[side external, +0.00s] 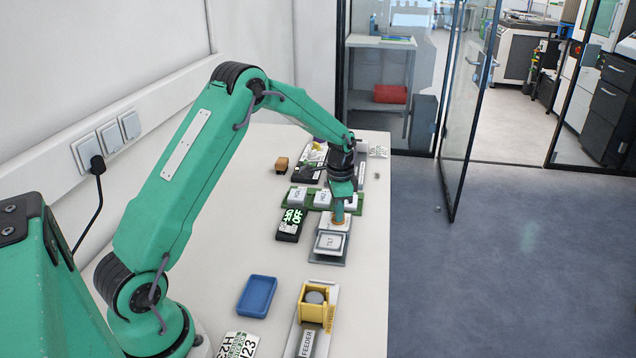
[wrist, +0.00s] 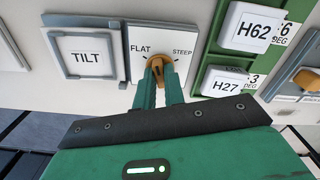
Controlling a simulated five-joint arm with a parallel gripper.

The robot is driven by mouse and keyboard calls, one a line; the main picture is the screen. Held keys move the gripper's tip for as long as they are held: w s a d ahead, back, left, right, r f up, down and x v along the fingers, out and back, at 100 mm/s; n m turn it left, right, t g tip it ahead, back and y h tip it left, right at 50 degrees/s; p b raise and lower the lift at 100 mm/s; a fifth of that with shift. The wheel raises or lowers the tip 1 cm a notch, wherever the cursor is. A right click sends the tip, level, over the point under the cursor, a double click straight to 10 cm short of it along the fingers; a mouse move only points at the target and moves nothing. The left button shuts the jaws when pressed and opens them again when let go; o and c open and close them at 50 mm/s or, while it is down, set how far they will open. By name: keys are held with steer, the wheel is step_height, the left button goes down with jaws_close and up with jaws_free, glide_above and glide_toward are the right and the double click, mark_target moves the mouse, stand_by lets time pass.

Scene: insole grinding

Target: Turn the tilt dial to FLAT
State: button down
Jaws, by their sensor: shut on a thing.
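The tilt dial (wrist: 157,62) is an orange knob on a white plate marked FLAT at left and STEEP at right, seen in the wrist view. My gripper (wrist: 158,80) is shut on the dial, with its two green fingers on either side of it. The dial's exact pointing is partly hidden by the fingers. A grey-framed plate labelled TILT (wrist: 84,57) sits directly left of the dial plate. In the side external view my gripper (side external: 339,215) reaches down onto the dial plate, just behind the TLT-looking label plate (side external: 329,242).
A green holder with white blocks H62 (wrist: 257,30) and H27 (wrist: 224,84) stands right of the dial. Another orange knob (wrist: 307,79) is at far right. A blue tray (side external: 257,296) and a yellow feeder box (side external: 314,308) lie nearer the arm's base.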

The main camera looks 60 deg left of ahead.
steer(key=n, duration=0.7)
steer(key=shift+n, duration=0.3)
steer(key=c, duration=1.6)
jaws_free()
steer(key=shift+r, duration=0.1)
steer(key=shift+r, duration=3.45)
